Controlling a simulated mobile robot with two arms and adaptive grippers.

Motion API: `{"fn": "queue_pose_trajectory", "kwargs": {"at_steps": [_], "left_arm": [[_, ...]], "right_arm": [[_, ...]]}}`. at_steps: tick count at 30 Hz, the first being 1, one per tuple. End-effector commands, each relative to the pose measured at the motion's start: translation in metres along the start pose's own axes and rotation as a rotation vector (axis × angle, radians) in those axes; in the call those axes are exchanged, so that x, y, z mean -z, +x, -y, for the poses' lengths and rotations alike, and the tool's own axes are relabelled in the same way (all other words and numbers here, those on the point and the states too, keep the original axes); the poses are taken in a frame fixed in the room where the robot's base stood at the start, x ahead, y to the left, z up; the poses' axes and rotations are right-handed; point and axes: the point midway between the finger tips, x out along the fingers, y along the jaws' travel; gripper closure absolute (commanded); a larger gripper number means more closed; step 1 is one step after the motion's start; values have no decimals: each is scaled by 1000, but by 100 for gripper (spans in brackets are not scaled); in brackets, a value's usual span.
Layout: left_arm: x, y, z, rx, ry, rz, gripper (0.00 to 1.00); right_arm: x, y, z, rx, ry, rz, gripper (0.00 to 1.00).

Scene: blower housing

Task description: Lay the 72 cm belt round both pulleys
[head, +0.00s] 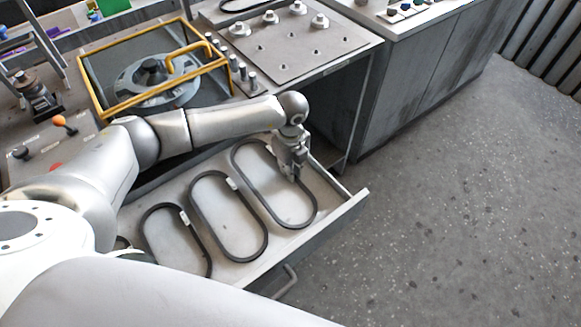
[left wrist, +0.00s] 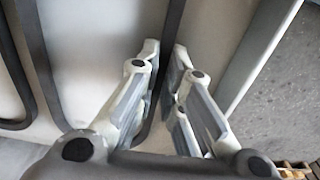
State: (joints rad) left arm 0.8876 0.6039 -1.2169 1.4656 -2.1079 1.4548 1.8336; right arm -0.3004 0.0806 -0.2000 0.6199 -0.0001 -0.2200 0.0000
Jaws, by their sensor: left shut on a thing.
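Several black oval belts lie in the open drawer; their white tags are too small to read, so I cannot tell which is the 72 cm one. My left gripper (head: 291,176) is down at the largest, rightmost belt (head: 257,202). In the left wrist view its fingers (left wrist: 165,58) are shut on a strand of that belt (left wrist: 168,22). The belt still lies flat in the drawer. A round grey disc with a dark hub (head: 150,72) sits under the yellow-framed guard; I cannot clearly make out both pulleys. My right gripper is not in view.
The middle belt (head: 192,205) and a smaller belt (head: 147,232) lie to the left in the drawer (head: 350,205). The yellow guard frame (head: 112,105) stands on the bench behind. A plate with several pegs (head: 290,62) is right of it. The floor at right is clear.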

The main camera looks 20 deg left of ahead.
Motion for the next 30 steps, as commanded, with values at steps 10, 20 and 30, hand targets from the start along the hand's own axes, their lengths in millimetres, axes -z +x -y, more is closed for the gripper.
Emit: {"fn": "queue_pose_trajectory", "kwargs": {"at_steps": [10, 20, 30], "left_arm": [[-1, 3, -1, -2, -2, 3, 87], [0, 2, -1, -2, 0, 1, 67], [0, -5, -1, -2, 1, 0, 67]], "right_arm": [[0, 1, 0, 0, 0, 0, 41], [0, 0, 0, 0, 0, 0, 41], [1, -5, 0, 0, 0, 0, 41]]}}
